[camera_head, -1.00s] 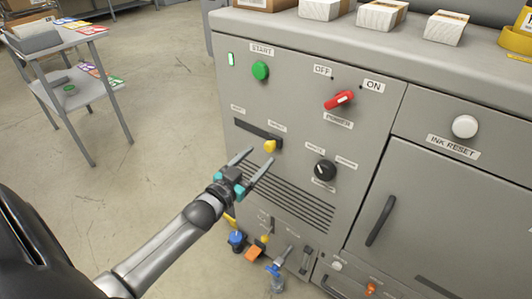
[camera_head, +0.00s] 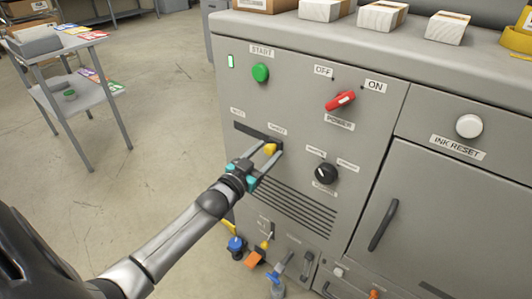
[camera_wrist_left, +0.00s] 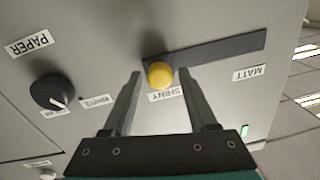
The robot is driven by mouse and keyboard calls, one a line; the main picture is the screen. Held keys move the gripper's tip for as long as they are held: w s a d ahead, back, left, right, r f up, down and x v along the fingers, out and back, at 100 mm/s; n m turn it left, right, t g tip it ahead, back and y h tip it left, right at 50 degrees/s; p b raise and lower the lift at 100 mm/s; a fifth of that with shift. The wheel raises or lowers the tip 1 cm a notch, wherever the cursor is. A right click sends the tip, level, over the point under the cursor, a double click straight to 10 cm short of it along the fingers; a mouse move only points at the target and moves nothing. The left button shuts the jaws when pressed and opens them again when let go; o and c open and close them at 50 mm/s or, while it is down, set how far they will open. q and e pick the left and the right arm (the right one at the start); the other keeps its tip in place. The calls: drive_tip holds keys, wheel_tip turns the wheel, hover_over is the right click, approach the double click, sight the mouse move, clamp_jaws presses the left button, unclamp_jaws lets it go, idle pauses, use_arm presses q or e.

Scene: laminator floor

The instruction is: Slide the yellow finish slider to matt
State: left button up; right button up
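The yellow finish slider knob (camera_head: 270,149) sits at the right end of its dark slot (camera_head: 248,131) in the head view, at the end labelled SHINY. In the left wrist view the knob (camera_wrist_left: 160,74) is by the SHINY label (camera_wrist_left: 164,94), and the MATT label (camera_wrist_left: 250,73) is at the slot's other end. My left gripper (camera_head: 268,151) is open, its fingers on either side of the knob. In the wrist view a gap shows between the knob and each finger. My right gripper is not in view.
Below the slot are vent slits (camera_head: 295,208). To the right is a black rotary knob (camera_head: 326,173); above are a green START button (camera_head: 260,72) and a red power switch (camera_head: 340,100). Boxes (camera_head: 382,15) stand on top of the machine.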

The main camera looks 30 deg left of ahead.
use_arm(q)
clamp_jaws()
idle(1.1)
